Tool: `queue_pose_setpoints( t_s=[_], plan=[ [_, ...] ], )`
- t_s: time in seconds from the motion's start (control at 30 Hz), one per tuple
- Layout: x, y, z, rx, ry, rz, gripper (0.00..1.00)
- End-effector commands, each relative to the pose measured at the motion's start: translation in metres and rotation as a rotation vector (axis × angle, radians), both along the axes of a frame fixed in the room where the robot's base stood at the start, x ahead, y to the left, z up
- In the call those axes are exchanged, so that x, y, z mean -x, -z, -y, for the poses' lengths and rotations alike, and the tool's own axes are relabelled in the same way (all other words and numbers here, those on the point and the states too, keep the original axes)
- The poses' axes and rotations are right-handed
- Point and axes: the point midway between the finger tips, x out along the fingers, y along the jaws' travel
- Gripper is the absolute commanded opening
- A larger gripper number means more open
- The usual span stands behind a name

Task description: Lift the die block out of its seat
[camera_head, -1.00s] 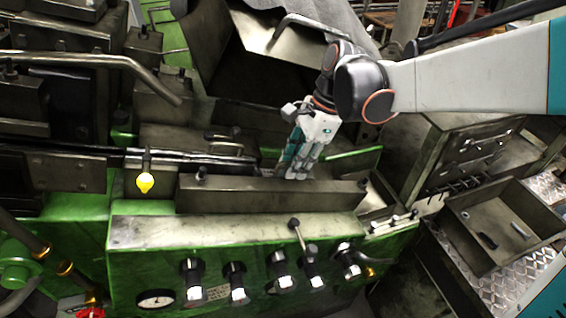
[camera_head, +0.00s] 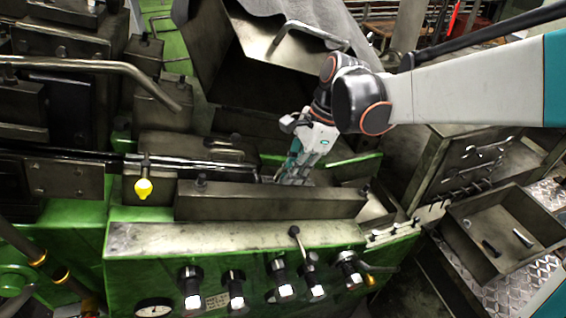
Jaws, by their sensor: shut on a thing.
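My gripper (camera_head: 292,180) points down behind the long grey block (camera_head: 268,203) at the front of the green machine, and its fingertips are hidden behind that block's top edge. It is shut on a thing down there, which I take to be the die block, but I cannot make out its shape. The seat is also hidden behind the long block, so I cannot tell whether the die block is still inside it.
The green bolt former (camera_head: 240,267) has several knobs and a gauge (camera_head: 154,307) on its front. A raised metal hood (camera_head: 279,50) is behind my gripper. An open tray (camera_head: 502,226) with small parts lies right.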

Motion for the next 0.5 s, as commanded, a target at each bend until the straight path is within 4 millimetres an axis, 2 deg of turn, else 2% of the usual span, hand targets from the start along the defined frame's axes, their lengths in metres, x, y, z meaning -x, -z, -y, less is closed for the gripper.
queue_pose_setpoints(
  t_s=[0.5],
  plan=[
    [-0.0002, -0.0051, 0.0009, -0.002, 0.0, -0.001, 0.0]
  ],
)
